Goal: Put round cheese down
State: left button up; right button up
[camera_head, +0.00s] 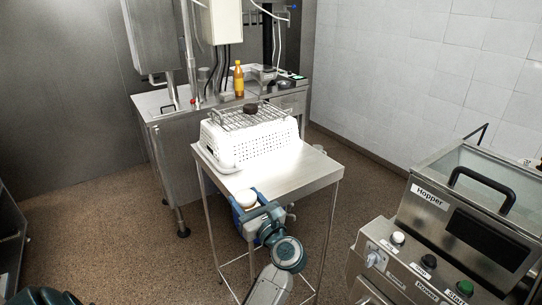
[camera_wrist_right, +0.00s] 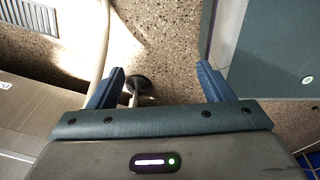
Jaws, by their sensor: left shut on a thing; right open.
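The round cheese (camera_head: 246,198) is small and pale. My left gripper (camera_head: 250,208) is shut on it, with blue fingers around its sides, near the front edge of the steel table (camera_head: 300,174). I cannot tell whether the cheese touches the tabletop. A white perforated basket (camera_head: 240,151) stands on the table behind the gripper. A wire rack (camera_head: 232,118) lies over its top, with a dark round thing (camera_head: 250,108) on it. In the right wrist view my right gripper (camera_wrist_right: 160,82) is open and empty, above the speckled floor.
A steel hopper machine (camera_head: 450,235) with buttons stands at the right. A back counter (camera_head: 165,100) holds an orange bottle (camera_head: 239,80) and a small scale (camera_head: 264,73). The table's right part is bare. Open floor (camera_head: 120,215) lies to the left.

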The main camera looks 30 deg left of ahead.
pick_arm(q)
jog(key=w+p, duration=0.1)
jog(key=w, duration=0.1)
jog(key=w+a+p, duration=0.1)
jog(key=w, duration=0.2)
jog(key=w+p, duration=0.1)
jog(key=w, duration=0.2)
jog(key=shift+w+a+r, duration=0.1)
jog(key=shift+w+a, duration=0.05)
jog(key=p, duration=0.2)
send_over(271, 189)
jog(key=shift+s+f, duration=0.3)
jog(key=shift+f, duration=0.3)
jog(key=shift+w, duration=0.15)
jog(key=shift+w+f+p, duration=0.1)
jog(key=shift+w+p, duration=0.1)
jog(key=shift+p, duration=0.3)
notch_tip(271, 189, down, 2)
jog(key=shift+f+p, duration=0.15)
jog(key=shift+p, duration=0.5)
jog(key=shift+f, duration=0.5)
pick_arm(e)
notch_tip(271, 189, up, 8)
jog(key=s, duration=0.2)
jog(key=shift+s+f, duration=0.25)
pick_arm(q)
jog(key=shift+f, duration=0.1)
pick_arm(e)
jog(key=shift+f, duration=0.1)
